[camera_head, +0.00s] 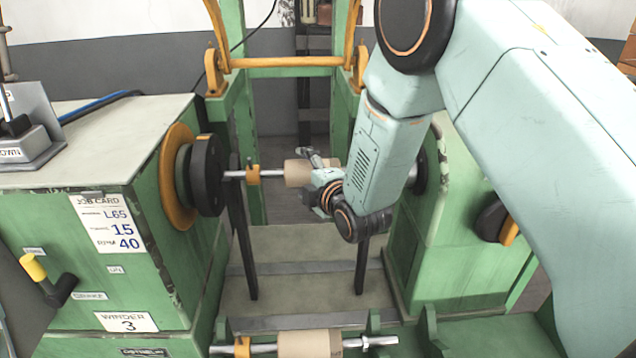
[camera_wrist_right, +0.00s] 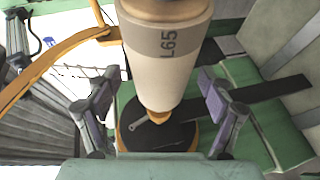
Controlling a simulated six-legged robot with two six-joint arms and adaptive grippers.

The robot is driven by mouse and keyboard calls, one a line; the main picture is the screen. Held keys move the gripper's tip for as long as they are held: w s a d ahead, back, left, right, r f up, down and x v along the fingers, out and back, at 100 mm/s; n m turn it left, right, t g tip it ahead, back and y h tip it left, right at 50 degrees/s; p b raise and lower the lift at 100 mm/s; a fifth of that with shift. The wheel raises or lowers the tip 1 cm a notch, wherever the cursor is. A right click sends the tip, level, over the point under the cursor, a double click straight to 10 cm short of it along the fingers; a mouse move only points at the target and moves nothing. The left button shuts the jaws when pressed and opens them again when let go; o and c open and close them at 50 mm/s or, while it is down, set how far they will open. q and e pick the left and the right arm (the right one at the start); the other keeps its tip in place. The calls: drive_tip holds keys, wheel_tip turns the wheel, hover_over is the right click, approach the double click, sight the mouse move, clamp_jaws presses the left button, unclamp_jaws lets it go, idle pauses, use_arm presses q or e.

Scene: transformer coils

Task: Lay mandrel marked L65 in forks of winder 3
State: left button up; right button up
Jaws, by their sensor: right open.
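The mandrel marked L65 (camera_wrist_right: 168,55) is a tan roll on a steel shaft. In the head view the roll (camera_head: 297,173) is level between the two green housings of winder 3 (camera_head: 128,321), with an orange collar (camera_head: 253,175) on its shaft. The shaft crosses the top of the left black fork (camera_head: 241,235) beside the black faceplate. The right black fork (camera_head: 362,266) shows low down; its top is hidden by my arm. My right gripper (camera_head: 318,180) is open at the roll, with its fingers (camera_wrist_right: 160,108) on either side and gaps showing. My left gripper is out of view.
A second tan roll on a shaft (camera_head: 297,344) lies low at the front. A job card (camera_head: 108,223) reads L65, 15, 40. A yellow-handled lever (camera_head: 34,268) is on the left housing. A yellow bar frame (camera_head: 286,62) stands behind the mandrel.

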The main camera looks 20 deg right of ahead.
drive_tip(key=v, duration=1)
drive_tip(key=shift+s, duration=0.25)
drive_tip(key=shift+w+r, duration=0.1)
idle(0.3)
drive_tip(key=x, duration=1.2)
drive_tip(key=shift+r, duration=0.2)
drive_tip(key=shift+f, duration=0.1)
